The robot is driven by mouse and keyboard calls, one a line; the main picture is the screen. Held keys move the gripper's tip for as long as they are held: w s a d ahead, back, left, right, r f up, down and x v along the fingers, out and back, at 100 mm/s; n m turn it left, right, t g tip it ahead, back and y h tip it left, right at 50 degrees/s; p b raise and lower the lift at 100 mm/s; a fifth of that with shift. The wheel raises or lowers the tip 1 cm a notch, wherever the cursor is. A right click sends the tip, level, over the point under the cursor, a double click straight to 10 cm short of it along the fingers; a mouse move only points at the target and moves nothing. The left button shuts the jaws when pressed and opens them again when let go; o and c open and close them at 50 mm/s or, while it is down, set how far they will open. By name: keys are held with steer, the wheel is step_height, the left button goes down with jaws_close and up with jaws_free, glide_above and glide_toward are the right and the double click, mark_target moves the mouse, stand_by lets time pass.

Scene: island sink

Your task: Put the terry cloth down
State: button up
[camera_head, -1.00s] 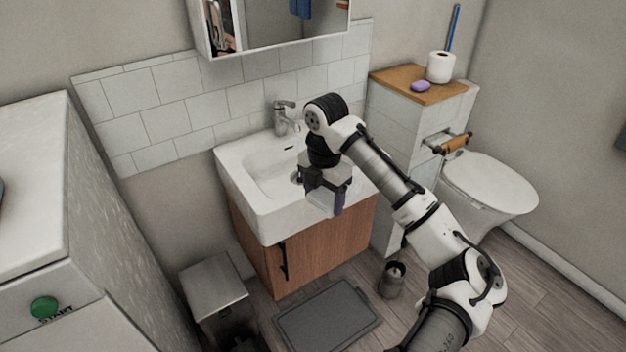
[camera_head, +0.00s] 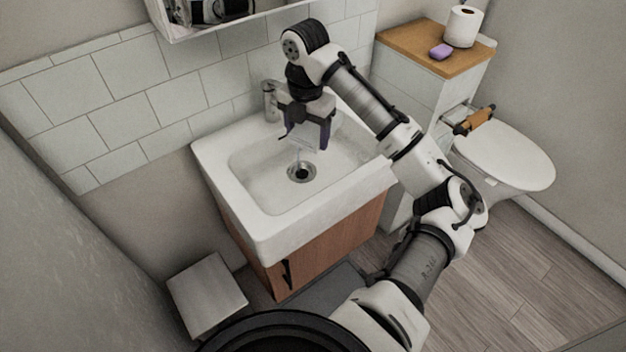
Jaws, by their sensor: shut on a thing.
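My gripper (camera_head: 304,138) points down above the back right part of the sink basin, just in front of the faucet. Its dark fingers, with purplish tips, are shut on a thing. A small pale patch between the fingers looks like the terry cloth (camera_head: 303,132), but it barely stands out against the white basin and its outline is not clear. The white sink (camera_head: 229,192) has an empty basin floor with a dark drain (camera_head: 301,172) below and in front of the gripper.
The faucet (camera_head: 270,100) stands close behind the gripper. A mirror cabinet (camera_head: 240,18) hangs above. To the right, a wooden ledge (camera_head: 400,38) holds a purple soap (camera_head: 441,51) and a paper roll (camera_head: 463,26). The toilet (camera_head: 510,150) is beyond. A bin (camera_head: 207,294) stands lower left.

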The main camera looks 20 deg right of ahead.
mark_target(308, 195)
step_height(308, 195, down, 19)
steer(key=shift+s+f+p, duration=0.1)
steer(key=shift+p, duration=0.4)
steer(key=shift+f, duration=0.25)
steer(key=o, duration=1)
steer(key=shift+r, duration=0.1)
steer(key=shift+o, duration=0.2)
step_height(308, 195, up, 12)
steer(key=shift+r, duration=0.15)
steer(key=shift+s, duration=0.1)
